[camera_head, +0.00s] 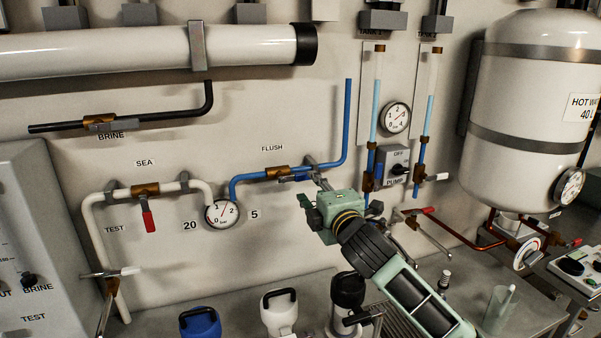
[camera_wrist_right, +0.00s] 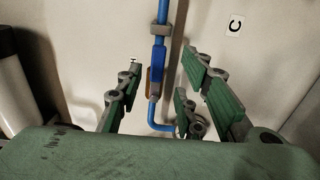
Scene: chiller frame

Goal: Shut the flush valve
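The flush valve (camera_head: 276,173) is a brass body on the blue pipe under the FLUSH label in the head view. Its blue handle (camera_head: 296,178) appears to lie along the pipe. The handle (camera_wrist_right: 158,68) also shows in the right wrist view, lined up with the pipe, with a little brass beside it. My right gripper (camera_head: 314,188) is at the right end of the handle in the head view, partly covering that area. In the wrist view its green-padded fingers (camera_wrist_right: 166,92) are apart, with the pipe and handle seen between them; contact is not visible. My left gripper is not in view.
A round gauge (camera_head: 222,213) hangs left of the valve. The sea valve's red handle (camera_head: 148,216) points down. The pump switch box (camera_head: 393,162) and tank pipes are close on the right. Capped bottles (camera_head: 279,312) stand on the bench below.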

